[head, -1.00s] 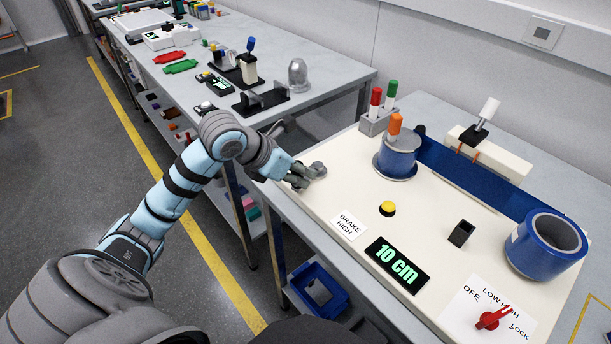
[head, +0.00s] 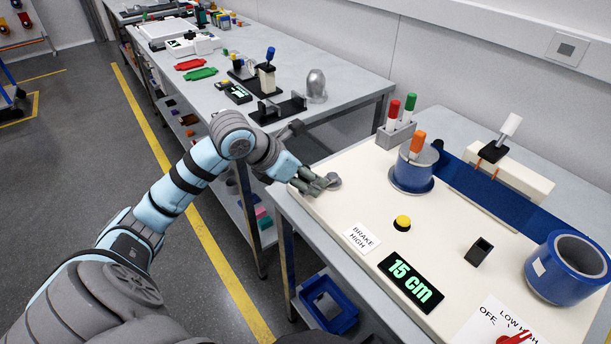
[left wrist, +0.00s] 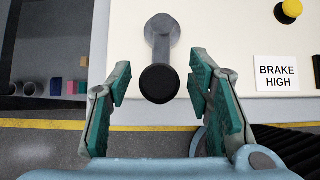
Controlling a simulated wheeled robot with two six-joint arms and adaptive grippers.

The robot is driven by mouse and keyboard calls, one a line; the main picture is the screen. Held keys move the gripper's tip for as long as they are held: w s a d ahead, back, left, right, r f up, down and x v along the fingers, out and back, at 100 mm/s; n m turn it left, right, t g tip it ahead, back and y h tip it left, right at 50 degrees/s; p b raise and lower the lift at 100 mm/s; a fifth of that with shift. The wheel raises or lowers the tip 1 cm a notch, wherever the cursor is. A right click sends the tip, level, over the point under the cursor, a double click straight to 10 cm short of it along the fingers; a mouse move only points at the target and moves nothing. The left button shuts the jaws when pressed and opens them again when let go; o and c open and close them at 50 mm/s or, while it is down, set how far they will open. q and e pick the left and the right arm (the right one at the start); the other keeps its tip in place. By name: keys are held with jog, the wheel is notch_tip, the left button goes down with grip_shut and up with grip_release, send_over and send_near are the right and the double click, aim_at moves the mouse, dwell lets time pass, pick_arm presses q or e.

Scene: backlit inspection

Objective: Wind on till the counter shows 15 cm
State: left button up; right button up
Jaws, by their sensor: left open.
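The counter (head: 411,283) reads 15 cm in green digits on the cream board. A grey crank with a dark round knob (left wrist: 159,83) shows in the left wrist view; its hub end (head: 333,181) is at the board's left edge in the head view. My left gripper (head: 318,185) is open, and in the left wrist view its green-padded fingers (left wrist: 160,92) stand either side of the knob, with gaps on both sides. My right gripper is not in view.
A "BRAKE HIGH" label (head: 361,238) and a yellow button (head: 402,222) are near the counter. The red selector (head: 514,337) is at the bottom edge, partly cut off. A marker holder (head: 396,133) stands behind the spool. A second bench (head: 337,78) lies behind.

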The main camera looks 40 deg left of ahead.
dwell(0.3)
pick_arm(q)
notch_tip(320, 180, up, 8)
jog(key=p, duration=0.6)
jog(key=shift+r, duration=0.15)
jog(key=shift+f, duration=0.2)
